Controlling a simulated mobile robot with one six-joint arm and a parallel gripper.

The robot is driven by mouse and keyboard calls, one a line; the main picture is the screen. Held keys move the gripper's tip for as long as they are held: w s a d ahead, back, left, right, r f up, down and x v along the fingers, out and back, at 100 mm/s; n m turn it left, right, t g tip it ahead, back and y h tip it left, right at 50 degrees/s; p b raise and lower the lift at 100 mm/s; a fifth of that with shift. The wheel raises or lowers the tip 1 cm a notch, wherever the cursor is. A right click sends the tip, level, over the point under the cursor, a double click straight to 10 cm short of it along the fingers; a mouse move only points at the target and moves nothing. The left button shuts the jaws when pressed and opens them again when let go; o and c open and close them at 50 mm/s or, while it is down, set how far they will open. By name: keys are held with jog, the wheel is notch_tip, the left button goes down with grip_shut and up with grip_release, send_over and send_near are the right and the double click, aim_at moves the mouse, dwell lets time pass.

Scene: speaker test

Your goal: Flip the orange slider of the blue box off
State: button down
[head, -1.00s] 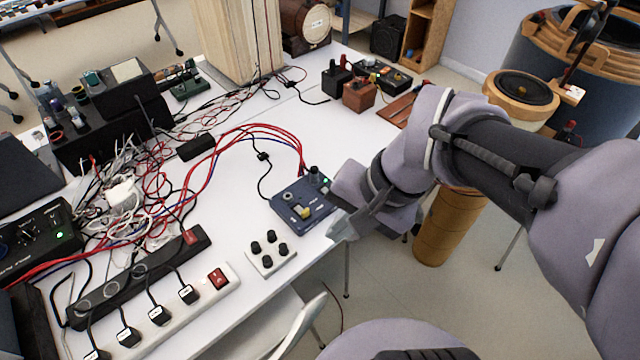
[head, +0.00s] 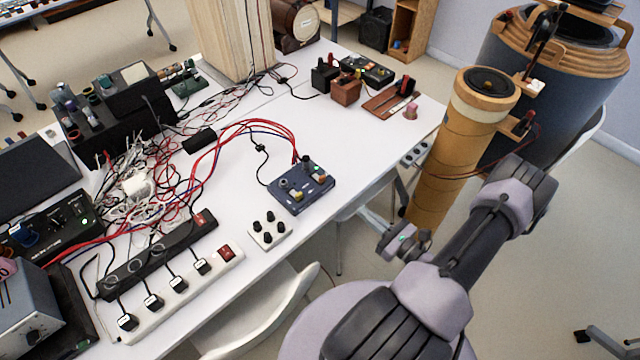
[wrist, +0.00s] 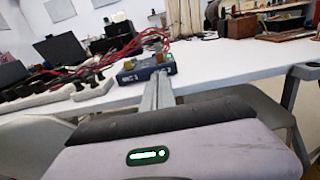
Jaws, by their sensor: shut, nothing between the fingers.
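The blue box (head: 290,203) lies on the white table near its front edge, with cables running to its back. Small yellow-orange parts (head: 322,179) show on its top, and a small green light is lit. I cannot tell which way the orange slider is set. The blue box (wrist: 128,77) also shows in the wrist view, beyond my gripper (wrist: 158,84). My gripper is shut and empty, and its fingers point toward the box and hide part of its front. It appears apart from the box. In the head view my wrist is right of the table edge.
A white pad with several black knobs (head: 267,229) sits left of the box. Power strips (head: 190,292) and tangled cables fill the table's left. A tall wooden cylinder (head: 441,160) stands right of the table. A white chair (head: 262,318) is in front. Clear tabletop lies behind the box.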

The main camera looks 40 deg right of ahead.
aim_at(324, 179)
jog(key=w+b, duration=0.1)
jog(key=w, duration=0.3)
jog(key=w+b, duration=0.1)
jog(key=w, duration=0.4)
jog(key=w+a+b, duration=0.1)
jog(key=w, duration=0.3)
jog(key=shift+w+f+b, duration=0.1)
jog(key=shift+w+b, duration=0.05)
jog(key=shift+b, duration=0.2)
jog(key=shift+w, duration=0.4)
jog(key=shift+w+a+r, duration=0.15)
jog(key=shift+w+r, duration=0.05)
jog(key=shift+w, duration=0.9)
